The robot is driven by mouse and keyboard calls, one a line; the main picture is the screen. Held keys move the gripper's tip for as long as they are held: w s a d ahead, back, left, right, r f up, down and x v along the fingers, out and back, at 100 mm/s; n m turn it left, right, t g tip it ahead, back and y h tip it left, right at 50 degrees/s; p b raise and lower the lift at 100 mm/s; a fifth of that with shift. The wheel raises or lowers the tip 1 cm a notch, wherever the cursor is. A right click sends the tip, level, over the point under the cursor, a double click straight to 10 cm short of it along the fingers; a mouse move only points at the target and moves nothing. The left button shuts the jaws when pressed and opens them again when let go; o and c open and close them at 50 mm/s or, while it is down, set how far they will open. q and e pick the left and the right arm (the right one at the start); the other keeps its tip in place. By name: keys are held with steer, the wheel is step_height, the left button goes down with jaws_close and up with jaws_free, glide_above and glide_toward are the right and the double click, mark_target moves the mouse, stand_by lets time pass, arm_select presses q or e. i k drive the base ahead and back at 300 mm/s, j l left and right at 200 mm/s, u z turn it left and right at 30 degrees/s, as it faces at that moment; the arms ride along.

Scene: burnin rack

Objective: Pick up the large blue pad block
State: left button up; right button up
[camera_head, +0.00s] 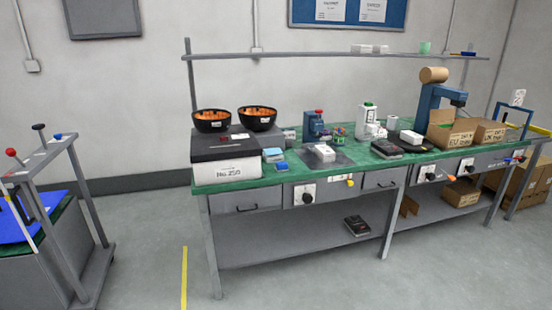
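Two blue pad-like blocks lie near the front left of the green-topped workbench (235,187). The larger one (273,155) is light blue with a pale side and sits just right of the white box labelled No.250. A smaller, brighter blue one (281,166) lies in front of it, close to the bench's front edge. They are small in this view, and I cannot tell whether they touch. Neither of my grippers is in view.
A grey mat (338,161) lies to the right. A grey rack (80,235) stands at far left. Open floor (150,260) lies between rack and bench.

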mark_target(282, 167)
steer(key=i+l+u, duration=0.2)
steer(key=i+l, duration=0.5)
steer(key=i, duration=0.3)
steer(key=i+l+u, duration=0.25)
steer(key=i+l, duration=0.55)
steer(key=i, duration=0.15)
